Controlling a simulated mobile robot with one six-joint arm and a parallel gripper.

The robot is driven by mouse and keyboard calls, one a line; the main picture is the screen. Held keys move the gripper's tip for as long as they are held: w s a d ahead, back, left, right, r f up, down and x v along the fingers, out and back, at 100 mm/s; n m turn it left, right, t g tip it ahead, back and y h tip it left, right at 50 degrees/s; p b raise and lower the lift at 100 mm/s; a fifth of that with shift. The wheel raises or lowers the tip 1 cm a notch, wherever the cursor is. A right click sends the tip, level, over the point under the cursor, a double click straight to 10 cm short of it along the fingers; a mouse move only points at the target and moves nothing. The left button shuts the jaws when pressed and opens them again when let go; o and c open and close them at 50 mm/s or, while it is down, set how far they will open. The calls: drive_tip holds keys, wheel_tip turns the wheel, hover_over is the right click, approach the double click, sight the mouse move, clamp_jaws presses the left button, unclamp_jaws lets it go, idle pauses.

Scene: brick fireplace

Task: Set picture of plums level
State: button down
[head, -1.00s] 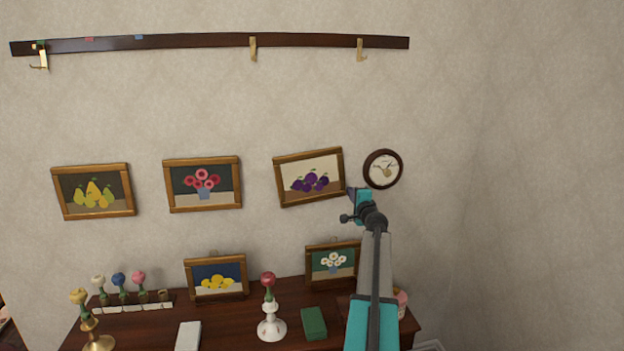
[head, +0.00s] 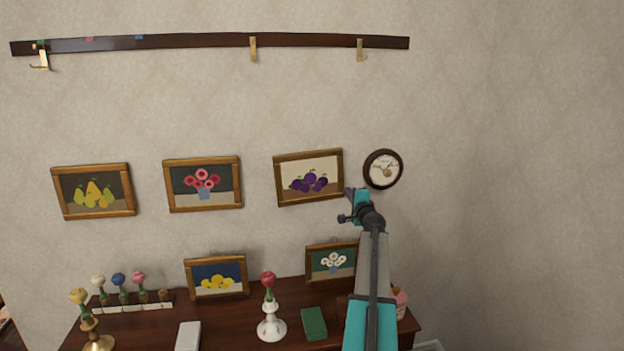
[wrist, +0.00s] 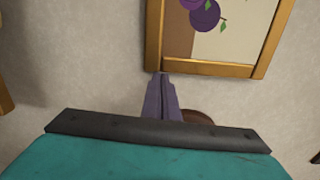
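The picture of plums (head: 309,154) hangs on the wall in a gold-brown wooden frame, at the right end of the upper row. My gripper (head: 349,191) is at the frame's lower right corner. In the wrist view the purple fingers of my gripper (wrist: 162,77) are together with nothing between them. Their tips meet the edge of the plum picture's frame (wrist: 210,67) near one corner; whether they press on it I cannot tell.
A round clock (head: 383,169) hangs close to the right of my gripper. The flower picture (head: 202,160) and pear picture (head: 93,167) hang to the left.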

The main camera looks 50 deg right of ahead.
drive_tip(key=shift+w+a, duration=0.3)
drive_tip(key=shift+a, duration=0.1)
idle(0.8)
drive_tip(key=shift+s+d+b, duration=0.6)
drive_tip(key=shift+s+d, duration=0.05)
drive_tip(key=shift+d, duration=0.2)
idle(0.5)
drive_tip(key=b+v, duration=0.2)
drive_tip(key=v, duration=0.6)
idle(0.6)
idle(0.5)
